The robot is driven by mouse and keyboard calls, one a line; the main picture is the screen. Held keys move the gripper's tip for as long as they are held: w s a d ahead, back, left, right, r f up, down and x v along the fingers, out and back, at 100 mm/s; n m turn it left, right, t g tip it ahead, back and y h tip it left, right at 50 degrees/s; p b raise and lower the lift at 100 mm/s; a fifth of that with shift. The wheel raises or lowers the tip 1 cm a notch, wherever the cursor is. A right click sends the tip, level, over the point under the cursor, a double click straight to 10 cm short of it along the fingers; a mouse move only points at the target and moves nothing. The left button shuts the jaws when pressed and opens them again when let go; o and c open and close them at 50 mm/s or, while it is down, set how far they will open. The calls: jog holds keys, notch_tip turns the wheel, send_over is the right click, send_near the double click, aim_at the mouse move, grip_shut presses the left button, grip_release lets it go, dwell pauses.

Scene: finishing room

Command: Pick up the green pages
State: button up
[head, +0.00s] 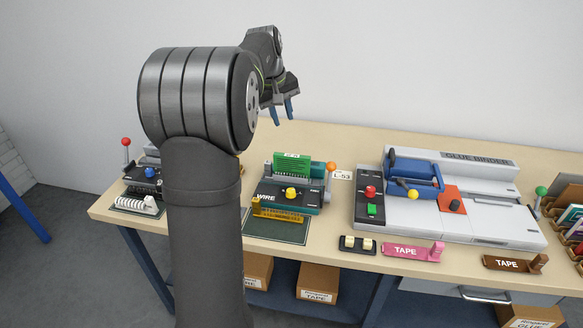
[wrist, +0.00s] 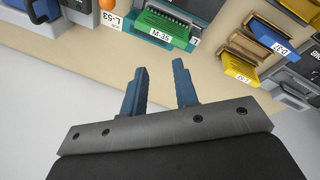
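The green pages (head: 292,163) stand in the back of the teal wire binding machine (head: 312,196) on the bench. In the wrist view the green pages (wrist: 163,28) carry a white label reading M-35 and lie beyond my fingertips. My gripper (head: 282,112) is raised above and behind the machine, with its blue fingers pointing down. In the wrist view my gripper (wrist: 159,66) is open, with nothing between the fingers. It is apart from the pages.
An orange knob (head: 330,167) stands at the machine's right. A blue bundle (wrist: 268,43) and a yellow bundle (wrist: 240,68) lie to the right in the wrist view. The glue binder (head: 470,190) fills the bench's right. Bare bench (head: 335,140) shows behind the machine.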

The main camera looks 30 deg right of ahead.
jog(key=w+d+f+n+g, duration=0.1)
jog(key=w+f+n+g, duration=0.25)
jog(key=w+n, duration=0.35)
jog(key=n, duration=0.4)
send_over(294, 165)
jog(key=w, duration=0.2)
jog(key=shift+g, duration=0.25)
jog(key=f, duration=1.1)
jog(key=shift+w+a+f, duration=0.15)
jog(key=shift+a+f, duration=0.15)
jog(key=shift+f, duration=0.1)
jog(key=shift+x, duration=2.85)
jog(key=shift+a+f, duration=0.2)
grip_shut()
